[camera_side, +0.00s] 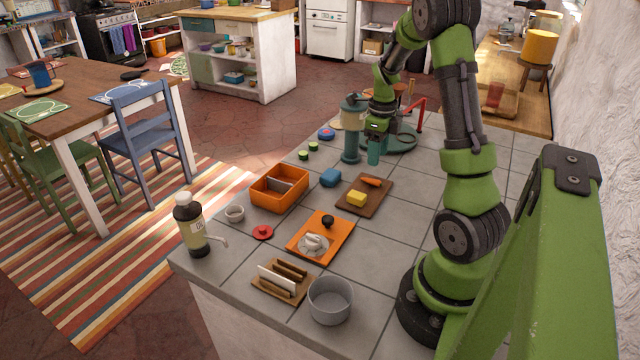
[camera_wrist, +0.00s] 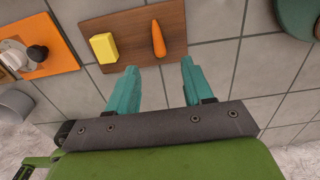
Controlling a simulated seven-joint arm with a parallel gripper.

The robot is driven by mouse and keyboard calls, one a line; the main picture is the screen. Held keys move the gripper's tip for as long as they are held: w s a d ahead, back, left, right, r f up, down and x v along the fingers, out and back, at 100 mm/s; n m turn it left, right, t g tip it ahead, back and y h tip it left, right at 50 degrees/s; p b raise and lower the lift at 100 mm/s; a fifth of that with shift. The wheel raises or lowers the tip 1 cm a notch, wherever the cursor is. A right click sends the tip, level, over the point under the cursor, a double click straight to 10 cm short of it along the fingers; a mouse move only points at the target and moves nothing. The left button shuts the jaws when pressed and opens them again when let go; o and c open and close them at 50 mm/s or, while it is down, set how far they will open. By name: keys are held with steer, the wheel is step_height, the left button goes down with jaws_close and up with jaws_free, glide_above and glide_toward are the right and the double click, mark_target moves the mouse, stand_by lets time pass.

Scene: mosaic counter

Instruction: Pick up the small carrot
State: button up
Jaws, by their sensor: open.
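The small carrot (camera_side: 371,181) is orange and lies on a brown wooden board (camera_side: 378,202) on the tiled counter, beside a yellow block (camera_side: 356,199). In the wrist view the carrot (camera_wrist: 158,39) lies on the right half of the board (camera_wrist: 134,51), with the yellow block (camera_wrist: 103,48) to its left. My gripper (camera_wrist: 157,84) is open with teal fingers apart and nothing between them. The carrot is just beyond the fingertips in that view.
Bare tiles lie right of the brown board.

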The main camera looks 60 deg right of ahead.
mark_target(373, 179)
steer(key=f, duration=0.7)
steer(key=shift+w+a+f, duration=0.1)
steer(key=shift+w+f, duration=0.1)
steer(key=shift+f, duration=0.2)
jaws_close()
